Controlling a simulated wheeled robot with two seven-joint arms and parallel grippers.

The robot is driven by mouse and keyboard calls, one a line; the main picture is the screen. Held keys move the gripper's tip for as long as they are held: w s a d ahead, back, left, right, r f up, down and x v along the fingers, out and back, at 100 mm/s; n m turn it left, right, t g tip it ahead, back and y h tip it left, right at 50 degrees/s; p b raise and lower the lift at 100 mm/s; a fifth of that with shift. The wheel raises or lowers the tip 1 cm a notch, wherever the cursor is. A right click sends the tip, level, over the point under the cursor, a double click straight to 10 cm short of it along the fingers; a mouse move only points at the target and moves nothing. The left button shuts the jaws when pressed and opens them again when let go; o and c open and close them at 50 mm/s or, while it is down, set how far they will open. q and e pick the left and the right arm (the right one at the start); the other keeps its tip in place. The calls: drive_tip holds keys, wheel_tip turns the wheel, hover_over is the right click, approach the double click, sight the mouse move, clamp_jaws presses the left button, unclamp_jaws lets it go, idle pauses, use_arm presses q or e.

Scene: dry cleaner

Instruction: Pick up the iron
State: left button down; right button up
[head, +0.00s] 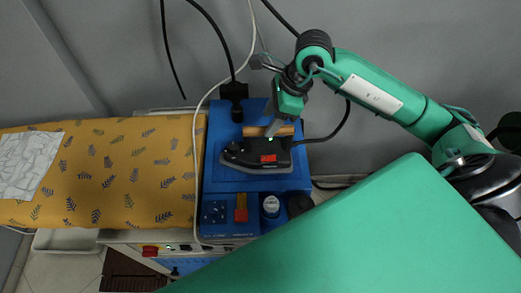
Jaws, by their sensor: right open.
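The iron (256,155) is dark with a red label and a light-brown handle (268,131). It rests on the blue top of the steam station, its tip toward the left. My right gripper (271,128) is above the iron, pointing down with its fingers at the handle. It is open; whether the fingers touch the handle I cannot tell. My left gripper is not in view.
A yellow ironing board (110,170) with a leaf pattern lies to the left, with a grey-white patterned cloth (28,160) on it. The blue station (225,185) has knobs at its front. Black and white cables hang around it. A grey wall stands behind.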

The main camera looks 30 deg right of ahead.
sight(263, 128)
drive_tip(key=x, duration=0.3)
drive_tip(key=shift+w+d, duration=0.1)
drive_tip(key=shift+d, duration=0.05)
drive_tip(key=shift+w+a+f+p, duration=0.1)
drive_tip(key=shift+a+f+p, duration=0.35)
drive_tip(key=shift+p, duration=0.3)
drive_tip(key=p+x, duration=0.1)
drive_tip(key=x, duration=0.2)
drive_tip(key=shift+w+f, duration=0.2)
drive_tip(key=shift+f, duration=0.1)
drive_tip(key=shift+a+f, duration=0.1)
drive_tip(key=shift+f, duration=0.2)
clamp_jaws()
drive_tip(key=shift+w+r, duration=0.15)
drive_tip(key=shift+r, duration=0.15)
drive_tip(key=shift+f, duration=0.1)
